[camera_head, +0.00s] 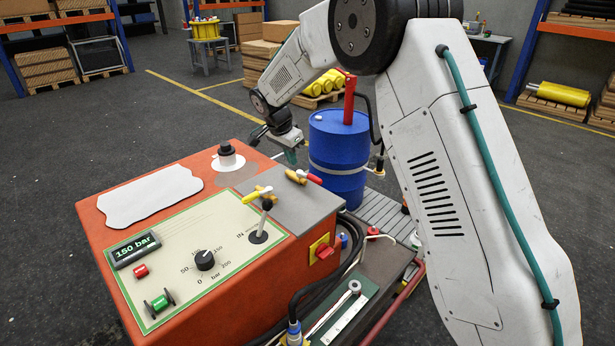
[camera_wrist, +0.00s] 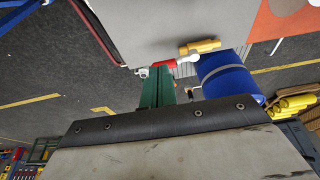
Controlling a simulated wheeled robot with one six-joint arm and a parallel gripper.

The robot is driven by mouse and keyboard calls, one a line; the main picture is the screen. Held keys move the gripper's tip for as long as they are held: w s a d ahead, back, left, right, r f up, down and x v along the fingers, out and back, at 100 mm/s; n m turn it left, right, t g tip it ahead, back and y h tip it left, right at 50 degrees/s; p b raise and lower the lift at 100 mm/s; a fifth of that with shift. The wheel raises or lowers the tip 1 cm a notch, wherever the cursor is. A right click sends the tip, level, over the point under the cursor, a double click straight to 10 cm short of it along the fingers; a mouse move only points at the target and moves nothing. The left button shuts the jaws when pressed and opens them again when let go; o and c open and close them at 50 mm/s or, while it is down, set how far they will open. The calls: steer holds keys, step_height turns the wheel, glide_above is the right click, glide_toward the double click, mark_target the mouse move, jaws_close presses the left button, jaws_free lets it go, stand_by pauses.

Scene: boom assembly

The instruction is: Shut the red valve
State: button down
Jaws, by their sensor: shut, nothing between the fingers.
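The red valve has a brass body (camera_head: 296,176) and a red handle (camera_head: 315,179), at the back right corner of the console's grey plate. The handle runs roughly in line with the body and points over the plate's edge. In the wrist view the brass body (camera_wrist: 200,47) is right of centre, with the red handle (camera_wrist: 163,63) to its left. My gripper (camera_head: 290,156) is above and behind the valve in the head view, shut and empty. Its green fingers (camera_wrist: 157,90) appear just below the red handle in the wrist view; I cannot tell whether they touch it.
A blue drum (camera_head: 338,160) with a red pump stands behind. A red switch (camera_head: 326,251) sits on the console's right side. Open floor lies left.

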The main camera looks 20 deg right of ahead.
mark_target(309, 177)
steer(key=x, duration=0.9)
steer(key=shift+d+f, duration=0.1)
steer(key=shift+f, duration=0.15)
steer(key=d, duration=0.1)
steer(key=w+d+f, duration=0.1)
steer(key=shift+w+d, duration=0.3)
steer(key=shift+d, duration=0.1)
steer(key=shift+w+d+f, duration=0.1)
steer(key=shift+w+d, duration=0.1)
steer(key=shift+d, duration=0.15)
